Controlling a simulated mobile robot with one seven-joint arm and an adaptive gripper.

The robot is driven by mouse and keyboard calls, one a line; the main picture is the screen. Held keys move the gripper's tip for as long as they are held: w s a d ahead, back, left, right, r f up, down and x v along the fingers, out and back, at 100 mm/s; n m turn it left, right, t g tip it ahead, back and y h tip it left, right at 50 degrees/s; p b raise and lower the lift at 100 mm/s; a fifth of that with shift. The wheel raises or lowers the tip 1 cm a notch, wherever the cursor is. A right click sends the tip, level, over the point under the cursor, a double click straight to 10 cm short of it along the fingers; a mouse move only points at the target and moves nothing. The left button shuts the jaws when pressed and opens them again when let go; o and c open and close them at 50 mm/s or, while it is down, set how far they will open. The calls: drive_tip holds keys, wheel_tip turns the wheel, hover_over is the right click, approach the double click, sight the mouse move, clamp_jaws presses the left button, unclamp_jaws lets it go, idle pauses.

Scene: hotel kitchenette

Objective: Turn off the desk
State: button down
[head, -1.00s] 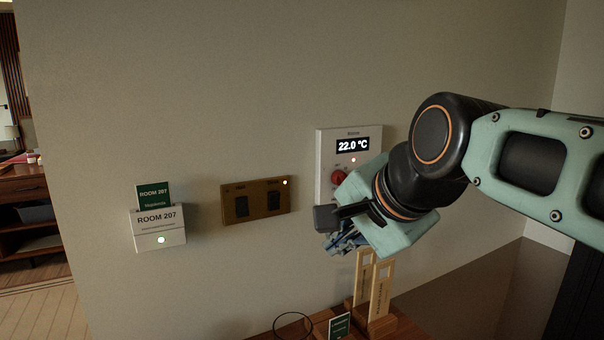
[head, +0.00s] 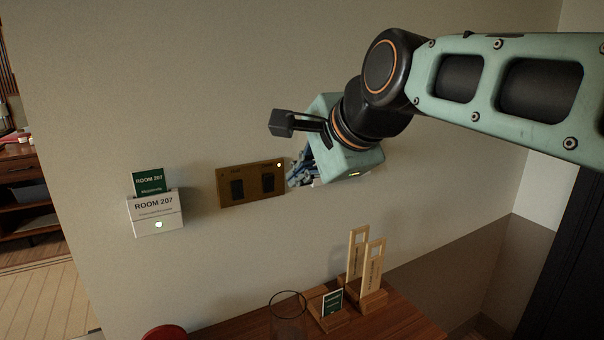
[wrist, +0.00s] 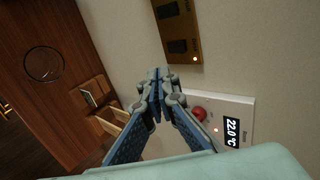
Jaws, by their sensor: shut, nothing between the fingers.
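A brass switch plate (head: 252,186) with two dark rocker switches is on the wall. Its left switch (head: 237,189) and right switch (head: 268,182) show clearly, but their labels are too small to read. A small light (head: 279,165) glows at the plate's upper right corner. The plate also shows at the top of the wrist view (wrist: 190,50). My gripper (head: 293,180) is shut and empty, with its blue fingers close to the plate's right edge. In the wrist view, the fingertips (wrist: 158,76) are just below the plate; I cannot tell whether they touch the wall.
A white thermostat (wrist: 236,112) with a red knob (wrist: 199,113) is behind my gripper. A white card holder (head: 156,214) with a lit green light is left of the plate.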

sight(270, 184)
drive_tip(key=shift+w+a+f, duration=0.75)
drive_tip(key=shift+w+a, duration=0.1)
drive_tip(key=shift+w, duration=0.6)
drive_tip(key=shift+w+a+f, duration=0.7)
drive_tip(key=shift+w+a, duration=0.1)
drive_tip(key=shift+w, duration=0.6)
drive_tip(key=shift+w+a+f, duration=0.75)
drive_tip(key=shift+w+a, duration=0.1)
drive_tip(key=shift+w, duration=0.6)
